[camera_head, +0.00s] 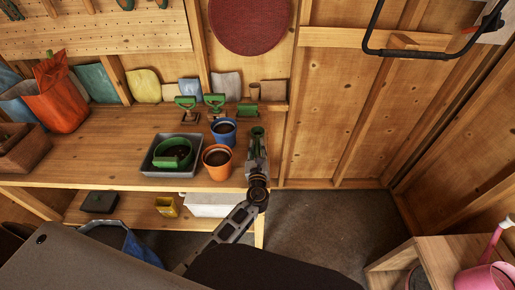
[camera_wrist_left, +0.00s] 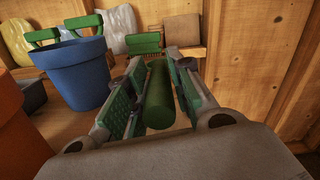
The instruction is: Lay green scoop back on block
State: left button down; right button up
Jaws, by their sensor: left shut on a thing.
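My left gripper (camera_head: 257,141) is shut on a green cylindrical piece that looks like the handle of the green scoop (camera_head: 258,132), above the right end of the bench. In the left wrist view the round green handle (camera_wrist_left: 158,97) sits between the two finger pads of the gripper (camera_wrist_left: 152,100). The rest of the scoop is hidden. A green ribbed piece (camera_wrist_left: 144,43) stands behind it near the wall, and it also shows in the head view (camera_head: 247,111). I cannot tell whether that is the block. My right gripper is not in view.
On the wooden bench (camera_head: 110,150), an orange pot (camera_head: 217,172) and a blue pot (camera_head: 224,138) stand left of my gripper. A grey tray (camera_head: 150,168) holds a green pot. Green-handled tools (camera_head: 188,104) line the back. The wall is close on the right.

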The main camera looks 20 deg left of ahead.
pick_arm(q)
jog(key=shift+f, duration=0.1)
jog(key=c, duration=1.2)
grip_release()
jog(key=shift+v, duration=3.75)
jog(key=shift+f, duration=0.1)
